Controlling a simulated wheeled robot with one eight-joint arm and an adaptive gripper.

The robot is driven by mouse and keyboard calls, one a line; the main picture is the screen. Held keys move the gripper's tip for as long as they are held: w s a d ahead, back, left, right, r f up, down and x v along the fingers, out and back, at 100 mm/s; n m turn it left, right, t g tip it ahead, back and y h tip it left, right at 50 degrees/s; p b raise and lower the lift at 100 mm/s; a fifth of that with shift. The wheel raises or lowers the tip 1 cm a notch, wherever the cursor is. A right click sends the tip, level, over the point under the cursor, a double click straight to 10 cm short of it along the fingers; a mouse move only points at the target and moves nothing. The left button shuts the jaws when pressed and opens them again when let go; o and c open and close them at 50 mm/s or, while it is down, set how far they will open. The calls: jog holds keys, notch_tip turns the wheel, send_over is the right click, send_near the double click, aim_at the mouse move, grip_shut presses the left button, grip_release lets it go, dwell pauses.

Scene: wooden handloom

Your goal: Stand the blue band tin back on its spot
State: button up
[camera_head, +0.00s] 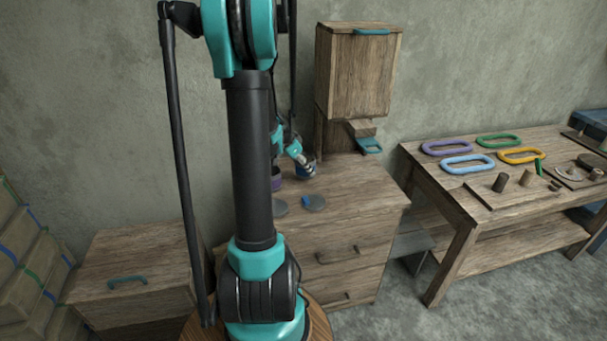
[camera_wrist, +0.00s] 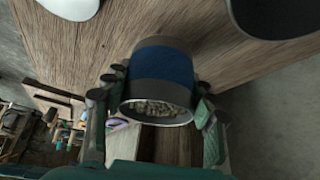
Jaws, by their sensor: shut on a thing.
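The blue band tin (camera_wrist: 165,66) is grey with a wide dark blue band, and its open mouth shows pale, grain-like contents. My gripper (camera_wrist: 158,98) is shut on it, with fingers on both sides in the wrist view. In the head view the tin (camera_head: 307,170) is small, below my gripper (camera_head: 300,158), over the back of the wooden drawer cabinet's top (camera_head: 350,190). I cannot tell whether its base touches the wood. A blue-tabbed grey disc (camera_head: 315,203) and another grey disc (camera_head: 280,207) lie in front of it.
A purple-banded tin (camera_head: 276,181) stands left of the blue one, partly behind my arm. A bench (camera_head: 465,205) with coloured rings is farther right. The cabinet top's right front is clear.

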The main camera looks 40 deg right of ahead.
aim_at(304, 173)
jog(key=shift+f, duration=1.65)
jog(key=shift+f, duration=0.15)
jog(key=o, duration=1.2)
jog(key=shift+o, duration=0.2)
jog(key=v, duration=1.2)
jog(key=shift+r, duration=0.2)
